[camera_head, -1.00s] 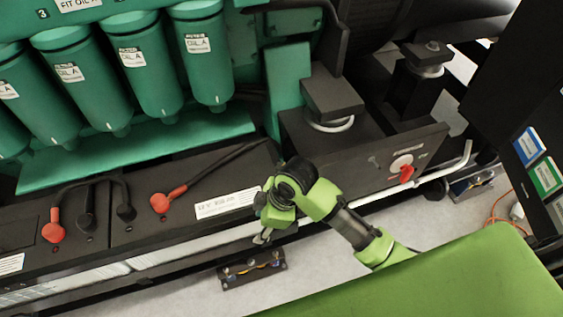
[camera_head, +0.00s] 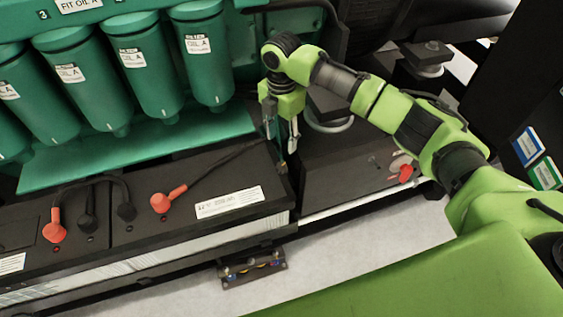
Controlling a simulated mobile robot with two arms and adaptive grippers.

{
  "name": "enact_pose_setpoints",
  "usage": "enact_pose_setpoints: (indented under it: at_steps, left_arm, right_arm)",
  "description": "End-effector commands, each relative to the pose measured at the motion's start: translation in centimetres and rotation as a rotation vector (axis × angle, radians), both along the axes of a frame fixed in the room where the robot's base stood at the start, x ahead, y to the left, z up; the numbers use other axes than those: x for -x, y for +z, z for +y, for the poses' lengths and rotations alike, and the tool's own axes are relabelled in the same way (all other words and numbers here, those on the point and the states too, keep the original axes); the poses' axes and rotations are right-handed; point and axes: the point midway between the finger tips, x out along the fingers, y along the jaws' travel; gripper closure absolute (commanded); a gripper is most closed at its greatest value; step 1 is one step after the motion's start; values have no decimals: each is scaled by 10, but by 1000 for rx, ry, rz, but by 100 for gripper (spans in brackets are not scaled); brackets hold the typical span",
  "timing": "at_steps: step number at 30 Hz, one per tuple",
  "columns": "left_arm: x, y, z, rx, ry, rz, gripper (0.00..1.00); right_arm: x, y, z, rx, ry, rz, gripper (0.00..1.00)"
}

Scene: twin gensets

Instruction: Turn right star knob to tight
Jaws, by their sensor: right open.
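My right gripper (camera_head: 281,143) hangs fingers down over the right end of the black battery box (camera_head: 150,240). It is open, with nothing seen between its fingers. I cannot make out a star knob for sure. A small brownish part (camera_head: 283,166) shows just below the fingers at the box's right edge, too small to identify. A red rotary handle (camera_head: 406,174) sits on the dark frame to the right, partly beside my arm. My left gripper is out of view.
Green oil filters (camera_head: 148,68) stand in a row at the back left. Red-capped cable terminals (camera_head: 168,199) rise from the battery box. A small bracketed part (camera_head: 251,269) lies on the pale floor (camera_head: 350,245) in front. A black cabinet (camera_head: 525,100) stands at the right.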

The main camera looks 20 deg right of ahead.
Motion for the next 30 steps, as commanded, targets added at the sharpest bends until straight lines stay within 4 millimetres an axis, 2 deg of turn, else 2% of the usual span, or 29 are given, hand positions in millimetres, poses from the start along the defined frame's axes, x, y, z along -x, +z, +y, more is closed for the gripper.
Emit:
enact_pose_setpoints:
  at_steps: [9, 15, 21, 30]
  left_arm:
    - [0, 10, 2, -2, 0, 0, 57]
    - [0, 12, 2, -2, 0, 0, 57]
    - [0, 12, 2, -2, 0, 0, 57]
    - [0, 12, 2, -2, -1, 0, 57]
  right_arm:
    - [2, -68, 0, 1, -3, 4, 57]
    - [1, -101, 1, 1, -2, 1, 57]
    - [0, -117, 0, 1, -3, -1, 57]
    - [0, -119, 0, 0, -2, -2, 57]
